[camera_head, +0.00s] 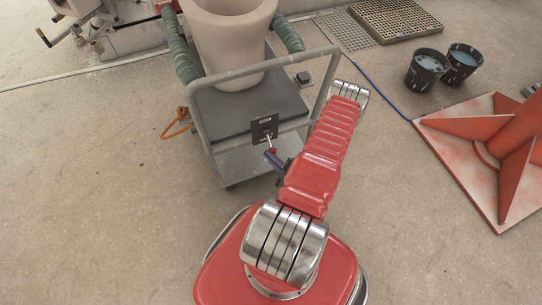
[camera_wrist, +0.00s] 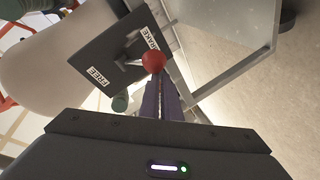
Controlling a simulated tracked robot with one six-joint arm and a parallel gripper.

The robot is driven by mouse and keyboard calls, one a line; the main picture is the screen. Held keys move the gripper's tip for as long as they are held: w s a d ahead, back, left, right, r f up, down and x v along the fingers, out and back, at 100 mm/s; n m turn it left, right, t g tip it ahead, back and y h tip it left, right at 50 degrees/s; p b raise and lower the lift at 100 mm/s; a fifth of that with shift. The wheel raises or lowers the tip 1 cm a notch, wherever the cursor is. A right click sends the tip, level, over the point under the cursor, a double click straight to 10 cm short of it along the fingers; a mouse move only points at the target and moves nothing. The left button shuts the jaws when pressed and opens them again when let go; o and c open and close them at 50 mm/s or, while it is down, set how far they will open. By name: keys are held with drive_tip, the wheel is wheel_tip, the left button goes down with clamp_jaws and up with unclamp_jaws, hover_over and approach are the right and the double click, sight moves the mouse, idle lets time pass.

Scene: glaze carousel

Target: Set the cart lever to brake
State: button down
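The cart (camera_head: 226,150) has a grey tube frame. A dark lever plate (camera_head: 263,127) is on its near side. In the wrist view the plate (camera_wrist: 112,45) carries a BRAKE label at upper right and a FREE label at lower left. The lever's red knob (camera_wrist: 153,61) appears just below the BRAKE label; the head view also shows the knob (camera_head: 271,151). The lever's exact setting is hard to judge. My gripper (camera_wrist: 161,82) has its dark fingers together, tips right at the knob's lower edge. Contact is unclear. In the head view my gripper (camera_head: 275,160) is beside the knob.
A large pale pot (camera_head: 232,40) stands on the cart's dark deck, with green ribbed hoses beside it. Two dark buckets (camera_head: 427,70) and a red braced stand (camera_head: 495,150) are at right. The floor left of the cart is mostly clear.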

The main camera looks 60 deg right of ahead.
drive_tip(key=shift+s+d+f, duration=0.15)
drive_tip(key=shift+d, duration=0.2)
drive_tip(key=shift+w+a+r, duration=1)
drive_tip(key=shift+a+r, duration=0.2)
drive_tip(key=shift+a, duration=0.45)
drive_tip(key=s+a+f, duration=0.1)
drive_tip(key=s+a, duration=0.2)
drive_tip(key=s, duration=0.6)
drive_tip(key=shift+s+f, duration=0.15)
drive_tip(key=shift+f, duration=0.25)
